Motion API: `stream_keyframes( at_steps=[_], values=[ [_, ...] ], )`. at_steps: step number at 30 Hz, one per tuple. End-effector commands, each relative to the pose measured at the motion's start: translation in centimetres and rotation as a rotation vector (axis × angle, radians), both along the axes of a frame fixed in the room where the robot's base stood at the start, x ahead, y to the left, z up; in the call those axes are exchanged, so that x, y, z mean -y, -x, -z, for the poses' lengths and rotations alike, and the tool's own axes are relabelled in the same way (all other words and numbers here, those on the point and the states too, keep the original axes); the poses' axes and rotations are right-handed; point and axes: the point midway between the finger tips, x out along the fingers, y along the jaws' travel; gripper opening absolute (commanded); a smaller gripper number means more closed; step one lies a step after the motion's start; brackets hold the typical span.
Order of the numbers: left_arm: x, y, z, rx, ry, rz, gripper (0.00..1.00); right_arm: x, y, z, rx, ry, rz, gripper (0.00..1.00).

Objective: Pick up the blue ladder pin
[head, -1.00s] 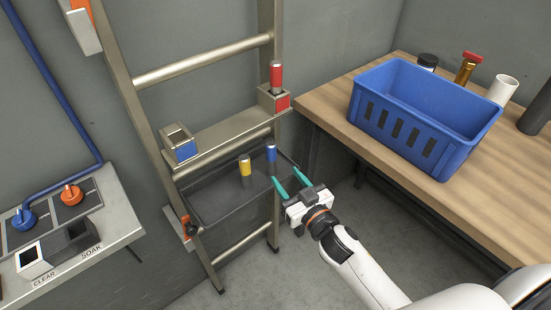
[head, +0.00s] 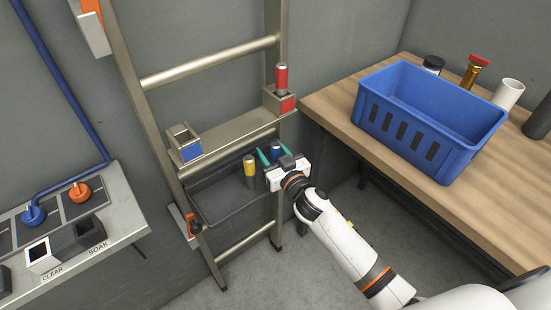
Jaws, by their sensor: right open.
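The blue ladder pin (head: 275,151) stands upright in the dark tray (head: 218,209) hung on the ladder. Its blue top shows; its lower part is hidden behind my right gripper. My right gripper (head: 268,155) is open, its teal fingers on either side of the pin's top. I cannot tell whether they touch it. A yellow-topped pin (head: 250,170) stands just left of the gripper in the same tray. A red pin (head: 281,78) sits in the red-marked holder on the shelf above. The blue-marked holder (head: 186,146) on the shelf is empty. My left gripper is out of view.
The ladder's shelf (head: 226,133) lies above the tray, and a ladder rail (head: 276,215) runs close by my gripper. A wooden bench (head: 335,108) with a blue crate (head: 412,158) stands at right. A panel with orange and blue valves (head: 80,192) is at left.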

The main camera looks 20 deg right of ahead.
Motion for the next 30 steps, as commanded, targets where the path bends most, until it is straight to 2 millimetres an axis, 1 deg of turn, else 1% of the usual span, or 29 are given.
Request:
stream_keyframes(
  at_steps=[2, 3, 8, 9, 11, 12, 19, 23, 26, 30],
  values=[
    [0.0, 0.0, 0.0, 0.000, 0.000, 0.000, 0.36, 0.0, 0.0, 0.0, 0.000, 0.000, 0.000, 0.48],
    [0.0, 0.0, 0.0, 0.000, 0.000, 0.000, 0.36, 0.0, 0.0, 0.0, 0.000, 0.000, 0.000, 0.45],
    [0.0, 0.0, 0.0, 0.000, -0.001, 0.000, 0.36, 0.0, 0.0, 0.0, 0.000, 0.000, 0.000, 0.19],
    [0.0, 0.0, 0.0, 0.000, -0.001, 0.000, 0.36, 0.0, 0.0, 0.0, 0.000, 0.000, 0.000, 0.12],
    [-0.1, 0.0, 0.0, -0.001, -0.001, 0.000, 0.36, 0.0, 0.1, 0.0, 0.000, 0.000, 0.000, 0.02],
    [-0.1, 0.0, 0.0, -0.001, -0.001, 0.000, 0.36, 0.0, 0.1, 0.0, 0.000, 0.000, 0.000, 0.00],
    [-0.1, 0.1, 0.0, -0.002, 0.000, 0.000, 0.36, 0.0, 0.0, -0.1, 0.001, 0.001, 0.000, 0.00],
    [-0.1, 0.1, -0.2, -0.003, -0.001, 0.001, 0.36, 0.0, 0.0, -0.6, 0.002, 0.002, 0.000, 0.00],
    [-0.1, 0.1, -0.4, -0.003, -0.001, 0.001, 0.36, 0.0, 0.0, -1.5, 0.004, 0.001, -0.001, 0.00],
    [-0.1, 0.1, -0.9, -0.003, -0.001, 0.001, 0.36, 0.0, 0.0, -3.2, 0.004, 0.001, -0.001, 0.00]
  ],
)
